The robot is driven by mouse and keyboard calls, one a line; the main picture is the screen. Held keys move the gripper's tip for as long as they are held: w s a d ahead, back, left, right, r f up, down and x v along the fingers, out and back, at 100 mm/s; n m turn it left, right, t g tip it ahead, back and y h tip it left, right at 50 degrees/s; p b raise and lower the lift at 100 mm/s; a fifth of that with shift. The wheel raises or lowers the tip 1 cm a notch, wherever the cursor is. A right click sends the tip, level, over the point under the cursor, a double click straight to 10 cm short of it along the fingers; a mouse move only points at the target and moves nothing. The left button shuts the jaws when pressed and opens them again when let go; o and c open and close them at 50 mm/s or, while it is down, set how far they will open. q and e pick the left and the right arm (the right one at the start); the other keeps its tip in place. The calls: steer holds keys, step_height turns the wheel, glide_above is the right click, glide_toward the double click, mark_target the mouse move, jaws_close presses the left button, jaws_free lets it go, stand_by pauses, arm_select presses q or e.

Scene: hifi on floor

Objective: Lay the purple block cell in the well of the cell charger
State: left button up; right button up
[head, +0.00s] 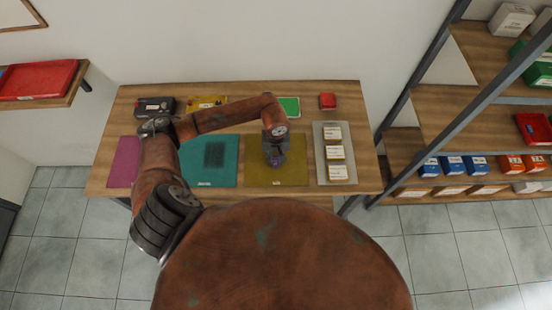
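My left arm reaches over the table from the left, and my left gripper (275,158) points down over the olive mat (290,174). A small dark purplish patch shows at the gripper's fingers. It may be the purple block cell, but it is too small to tell, and so is whether the fingers are open or shut. A black device (153,104) and a yellow item (207,102) stand at the back left of the table, partly behind my arm. I cannot tell which thing is the cell charger. My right gripper is not in view.
Shelves (450,125) stand at right.

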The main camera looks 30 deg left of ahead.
arm_select(q)
steer(key=o, duration=0.4)
steer(key=shift+o, duration=0.2)
